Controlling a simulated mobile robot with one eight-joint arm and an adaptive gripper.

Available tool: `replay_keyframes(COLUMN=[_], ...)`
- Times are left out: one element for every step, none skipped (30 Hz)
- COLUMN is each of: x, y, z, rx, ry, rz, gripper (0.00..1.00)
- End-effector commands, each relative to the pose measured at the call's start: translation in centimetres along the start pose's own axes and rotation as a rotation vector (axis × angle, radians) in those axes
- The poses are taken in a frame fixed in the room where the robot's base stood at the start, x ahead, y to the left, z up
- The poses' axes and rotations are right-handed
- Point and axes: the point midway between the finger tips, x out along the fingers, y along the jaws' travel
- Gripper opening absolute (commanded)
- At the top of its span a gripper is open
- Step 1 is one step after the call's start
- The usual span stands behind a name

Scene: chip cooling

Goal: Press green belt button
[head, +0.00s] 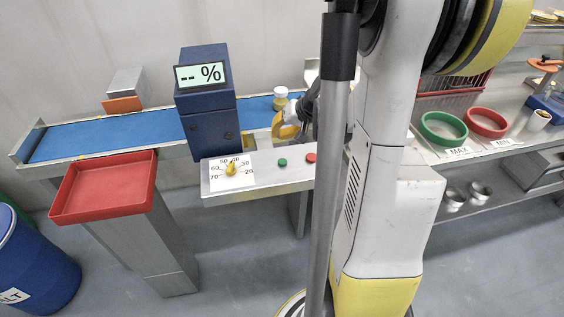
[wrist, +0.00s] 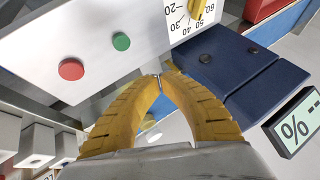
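The green button (head: 283,162) sits on the pale control panel (head: 262,174) in the head view, left of the red button (head: 311,158). In the wrist view the green button (wrist: 121,41) is up and left of my fingertips, with the red button (wrist: 71,69) lower left of it. My gripper (wrist: 160,78) has curved yellow fingers whose tips come together with nothing visible between them. In the head view my gripper (head: 285,126) is behind the panel near the belt, apart from both buttons.
A yellow dial (head: 232,169) is on the panel's left end. A dark blue box with a "-- %" display (head: 201,75) stands over the blue belt (head: 110,132). A white-lidded jar (head: 281,98) stands by my gripper. A red tray (head: 104,185) is front left.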

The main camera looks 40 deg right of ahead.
Motion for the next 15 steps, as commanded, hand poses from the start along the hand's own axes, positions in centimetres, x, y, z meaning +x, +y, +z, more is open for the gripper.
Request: replay_keyframes(x=[0.6,0.8,1.2,1.5,1.8,2.2,2.6,2.9,3.4,3.8,4.2,4.6,5.0,5.3,5.6], y=[0.3,0.4,0.6,0.8,0.9,1.2,1.4,1.6,1.8,2.0,2.2,2.5,2.6,2.8,3.0], z=[0.3,0.4,0.6,0.8,0.9,1.2,1.4,1.6,1.8,2.0,2.2,2.5,2.6,2.8,3.0], rx=[0.0,0.0,0.0,0.0,0.0,0.0,0.0,0.0,0.0,0.0,0.0,0.0,0.0,0.0,0.0], ry=[0.0,0.0,0.0,0.0,0.0,0.0,0.0,0.0,0.0,0.0,0.0,0.0,0.0,0.0,0.0], rz=[0.0,0.0,0.0,0.0,0.0,0.0,0.0,0.0,0.0,0.0,0.0,0.0,0.0,0.0,0.0], gripper=[0.0,0.0,0.0,0.0,0.0,0.0,0.0,0.0,0.0,0.0,0.0,0.0,0.0,0.0,0.0])
